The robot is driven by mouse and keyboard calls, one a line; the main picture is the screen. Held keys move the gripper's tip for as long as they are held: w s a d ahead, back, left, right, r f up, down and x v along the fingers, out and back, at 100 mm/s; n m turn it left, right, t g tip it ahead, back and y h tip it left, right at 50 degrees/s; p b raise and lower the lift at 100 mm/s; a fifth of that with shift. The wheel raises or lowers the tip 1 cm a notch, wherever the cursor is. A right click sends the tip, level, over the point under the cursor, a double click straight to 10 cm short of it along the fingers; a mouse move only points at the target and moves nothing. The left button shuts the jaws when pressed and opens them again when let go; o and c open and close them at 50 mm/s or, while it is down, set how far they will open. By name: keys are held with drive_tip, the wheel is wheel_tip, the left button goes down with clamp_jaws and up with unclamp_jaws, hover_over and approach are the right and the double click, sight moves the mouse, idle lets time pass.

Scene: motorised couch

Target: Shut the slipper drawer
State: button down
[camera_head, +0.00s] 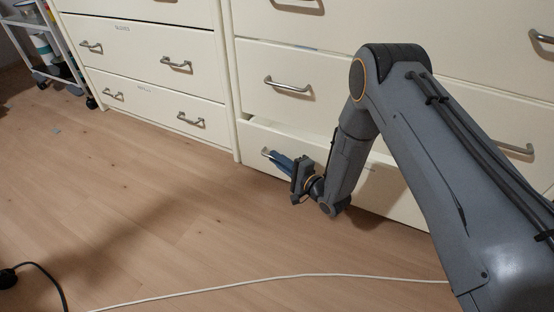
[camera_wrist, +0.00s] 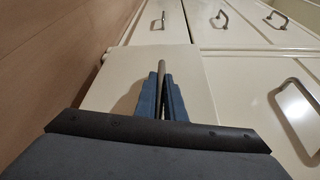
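The slipper drawer (camera_head: 385,198) is the bottom drawer of the right cream cabinet. It stands partly open, with a dark gap above its front. In the wrist view its front panel (camera_wrist: 110,88) stands out from the cabinet. Its metal handle (camera_head: 265,152) is at the left part of the front, and the bar (camera_wrist: 162,67) runs between my fingers in the wrist view. My gripper (camera_head: 278,160) has blue fingers, which also show in the wrist view (camera_wrist: 161,88). They are close together on either side of the handle bar and look shut on it. The drawer's inside is mostly hidden.
Another cream drawer unit (camera_head: 150,60) stands to the left with its drawers shut. A white trolley (camera_head: 45,45) is at the far left. A white cable (camera_head: 300,275) crosses the wooden floor in front, and a black cord (camera_head: 45,270) lies at lower left. The floor between is clear.

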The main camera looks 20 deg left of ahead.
sight(288, 155)
drive_tip(key=shift+w+d+b, duration=0.1)
drive_tip(key=shift+w+b, duration=0.4)
drive_tip(key=shift+w, duration=1.75)
drive_tip(key=c, duration=1.8)
unclamp_jaws()
drive_tip(key=shift+c, duration=0.2)
drive_tip(key=p+v, duration=0.3)
drive_tip(key=v, duration=0.4)
drive_tip(key=shift+s+d+p, duration=0.15)
drive_tip(key=shift+d+p, duration=0.15)
drive_tip(key=shift+d, duration=0.05)
